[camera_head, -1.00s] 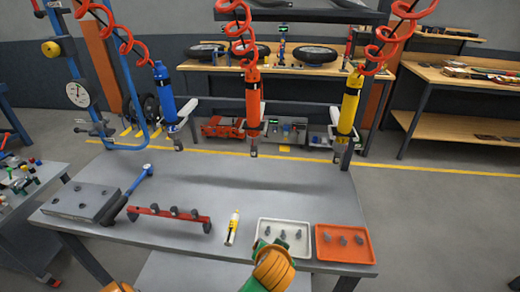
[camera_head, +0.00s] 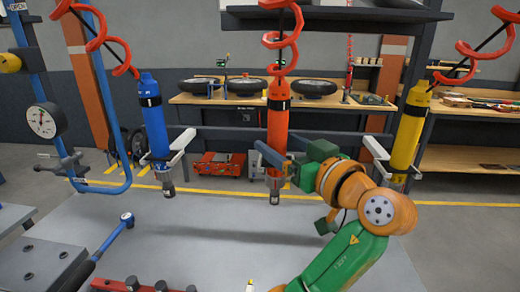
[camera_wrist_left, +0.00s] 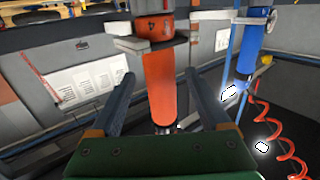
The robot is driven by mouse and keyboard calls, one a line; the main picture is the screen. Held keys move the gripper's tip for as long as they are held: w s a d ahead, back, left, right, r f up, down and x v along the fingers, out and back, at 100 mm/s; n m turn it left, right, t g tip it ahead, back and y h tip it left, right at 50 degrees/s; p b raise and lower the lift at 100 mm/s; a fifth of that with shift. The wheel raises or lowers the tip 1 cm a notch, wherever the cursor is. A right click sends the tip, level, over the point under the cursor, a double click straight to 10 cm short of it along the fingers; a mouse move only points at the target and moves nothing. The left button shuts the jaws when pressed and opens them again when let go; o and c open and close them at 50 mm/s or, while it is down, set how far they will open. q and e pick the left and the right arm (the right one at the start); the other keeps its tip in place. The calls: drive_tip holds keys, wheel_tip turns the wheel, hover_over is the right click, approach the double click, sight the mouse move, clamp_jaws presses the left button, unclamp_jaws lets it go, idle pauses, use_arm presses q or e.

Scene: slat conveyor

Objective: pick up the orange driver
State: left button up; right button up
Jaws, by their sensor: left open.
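The orange driver (camera_head: 278,108) hangs upright from a red coiled hose above the workbench, in the middle of the head view. My left gripper (camera_head: 268,156) is at the driver's lower body, covering part of it. In the left wrist view the orange driver (camera_wrist_left: 162,85) stands between the two fingers of my left gripper (camera_wrist_left: 159,75). The fingers are open, with a visible gap on each side of the driver. My right gripper is not in view.
A blue driver (camera_head: 155,125) hangs to the left and a yellow driver (camera_head: 409,128) to the right, each beside a white holder. A dial gauge (camera_head: 43,121) is at the far left.

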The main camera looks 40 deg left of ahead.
use_arm(q)
drive_tip(key=r+p, duration=0.1)
drive_tip(key=a+r+p, duration=0.1)
drive_tip(key=p, duration=0.1)
drive_tip(key=shift+w+a+r+y+p, duration=0.15)
drive_tip(key=shift+r+y+p, duration=0.1)
drive_tip(key=shift+y+p, duration=0.05)
drive_tip(key=a, duration=0.1)
drive_tip(key=w+a+f, duration=0.1)
drive_tip(key=a, duration=0.1)
drive_tip(key=shift+w+a+f+p, duration=0.2)
drive_tip(key=shift+w+a+p, duration=0.1)
drive_tip(key=shift+w+p, duration=0.05)
drive_tip(key=shift+s+d, duration=0.1)
drive_tip(key=shift+d, duration=0.2)
drive_tip(key=c, duration=0.5)
drive_tip(key=shift+r, duration=0.1)
clamp_jaws()
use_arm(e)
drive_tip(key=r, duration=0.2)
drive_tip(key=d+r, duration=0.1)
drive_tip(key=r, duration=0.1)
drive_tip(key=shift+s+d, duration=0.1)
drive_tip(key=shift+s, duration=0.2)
